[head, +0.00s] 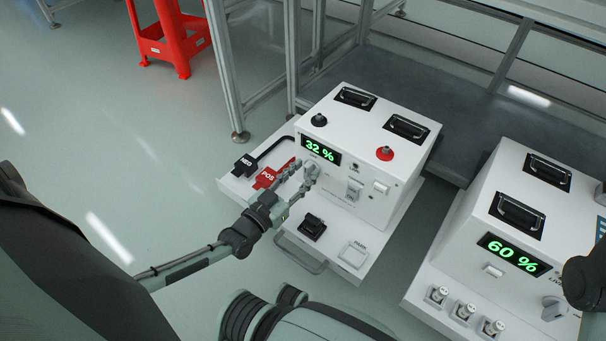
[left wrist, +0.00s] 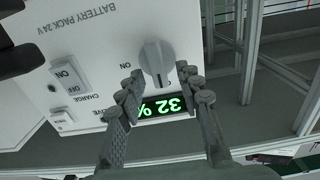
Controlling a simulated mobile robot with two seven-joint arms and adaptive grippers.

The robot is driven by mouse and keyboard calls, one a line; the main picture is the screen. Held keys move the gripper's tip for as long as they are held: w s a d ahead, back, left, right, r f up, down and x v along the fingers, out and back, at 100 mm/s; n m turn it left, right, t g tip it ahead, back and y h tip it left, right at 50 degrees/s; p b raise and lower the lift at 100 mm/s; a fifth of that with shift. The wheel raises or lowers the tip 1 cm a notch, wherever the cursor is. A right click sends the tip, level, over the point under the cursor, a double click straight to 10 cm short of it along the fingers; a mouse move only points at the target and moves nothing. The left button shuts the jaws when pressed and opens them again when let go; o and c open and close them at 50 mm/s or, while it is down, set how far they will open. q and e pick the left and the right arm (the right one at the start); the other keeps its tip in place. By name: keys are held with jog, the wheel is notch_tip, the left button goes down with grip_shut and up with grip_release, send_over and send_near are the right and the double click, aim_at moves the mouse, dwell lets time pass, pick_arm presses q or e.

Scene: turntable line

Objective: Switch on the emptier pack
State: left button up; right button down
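The left white battery pack (head: 375,135) has a green display (head: 320,150) reading 32 %. The right white pack (head: 468,240) has a display (head: 513,254) reading 60 %. My left gripper (head: 299,178) is at the front of the 32 % pack, just below its display. My right gripper is not in view.
A red stand (head: 170,40) is behind left.

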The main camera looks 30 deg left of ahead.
pick_arm(q)
jog(key=shift+w, duration=0.15)
grip_shut()
